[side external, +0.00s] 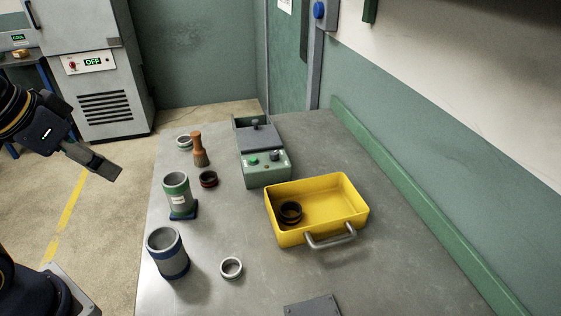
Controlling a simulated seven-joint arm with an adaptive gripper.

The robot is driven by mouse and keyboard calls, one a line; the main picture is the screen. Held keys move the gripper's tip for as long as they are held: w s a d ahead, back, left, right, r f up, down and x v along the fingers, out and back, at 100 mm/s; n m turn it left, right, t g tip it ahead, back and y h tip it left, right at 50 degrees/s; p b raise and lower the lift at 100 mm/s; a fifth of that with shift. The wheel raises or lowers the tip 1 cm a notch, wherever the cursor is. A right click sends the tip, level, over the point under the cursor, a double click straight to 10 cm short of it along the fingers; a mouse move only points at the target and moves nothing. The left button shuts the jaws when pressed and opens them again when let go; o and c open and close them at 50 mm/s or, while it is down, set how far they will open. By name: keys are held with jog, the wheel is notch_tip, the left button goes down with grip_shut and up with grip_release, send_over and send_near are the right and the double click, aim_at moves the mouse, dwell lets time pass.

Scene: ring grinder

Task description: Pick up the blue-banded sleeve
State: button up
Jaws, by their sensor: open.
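The blue-banded sleeve (167,252) is a grey hollow cylinder with a dark blue band around its lower part. It stands upright near the left front edge of the table. My gripper (104,168) is at the left of the side external view, in the air beyond the table's left edge. It is open and empty, up and to the left of the sleeve, and apart from it. Only part of its fingers shows clearly.
A green-banded sleeve (177,196) on a blue base stands just behind. Rings (231,267) (208,179) (184,142), a brush (200,150) and a green machine (263,167) share the table (385,275). A yellow tray (345,203) holds a black ring (290,212).

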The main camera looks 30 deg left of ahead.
jog(key=shift+o, duration=0.9)
jog(key=m+g, duration=0.1)
jog(key=g, duration=0.4)
send_over(160, 234)
jog(key=d, duration=0.2)
notch_tip(160, 234, down, 6)
jog(key=shift+g, duration=0.3)
jog(key=f, duration=0.8)
jog(key=s+f, duration=0.1)
jog(key=f, duration=0.3)
jog(key=shift+d, duration=0.1)
jog(key=shift+d+f, duration=0.15)
jog(key=shift+f, duration=1.3)
jog(key=shift+d+f, duration=0.1)
jog(key=shift+f, duration=1.35)
jog(key=c, duration=1.1)
